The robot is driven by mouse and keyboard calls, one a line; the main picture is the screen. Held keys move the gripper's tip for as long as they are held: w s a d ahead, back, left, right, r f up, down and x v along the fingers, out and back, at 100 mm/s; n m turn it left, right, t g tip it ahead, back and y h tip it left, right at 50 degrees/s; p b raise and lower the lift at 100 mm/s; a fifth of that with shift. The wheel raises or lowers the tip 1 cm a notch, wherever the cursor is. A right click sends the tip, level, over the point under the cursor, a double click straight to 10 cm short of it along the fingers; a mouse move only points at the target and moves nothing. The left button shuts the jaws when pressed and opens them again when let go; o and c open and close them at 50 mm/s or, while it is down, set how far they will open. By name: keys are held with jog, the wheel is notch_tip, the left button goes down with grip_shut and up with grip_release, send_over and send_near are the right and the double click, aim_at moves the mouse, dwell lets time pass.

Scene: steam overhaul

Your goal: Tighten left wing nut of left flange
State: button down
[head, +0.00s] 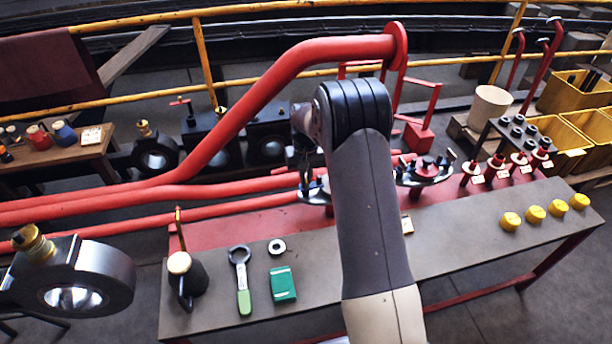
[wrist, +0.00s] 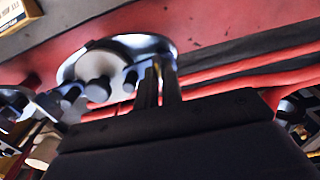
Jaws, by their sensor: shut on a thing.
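The left flange (head: 317,194) is a round metal disc on the red bench, mostly hidden behind my arm in the head view. In the wrist view the flange (wrist: 125,46) shows a pale round centre and dark knob-like fasteners (wrist: 97,90) on it. My gripper (head: 304,176) points down at the flange's left side in the head view. In the wrist view my gripper (wrist: 160,66) is at the flange's edge, its two dark fingers close together. It is shut on the left wing nut, which the fingers hide almost wholly. How far the nut is turned cannot be seen.
Another flange (head: 424,174) with red and dark fittings stands to the right. Red pipes (head: 220,120) run behind and left.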

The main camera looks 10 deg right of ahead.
jog(key=c, duration=1.6)
grip_release()
jog(key=shift+o, duration=0.2)
notch_tip(320, 180, up, 11)
jog(key=shift+p, duration=0.3)
jog(key=shift+f, duration=0.15)
notch_tip(320, 180, down, 11)
jog(key=shift+r+b, duration=0.1)
jog(key=shift+b, duration=0.2)
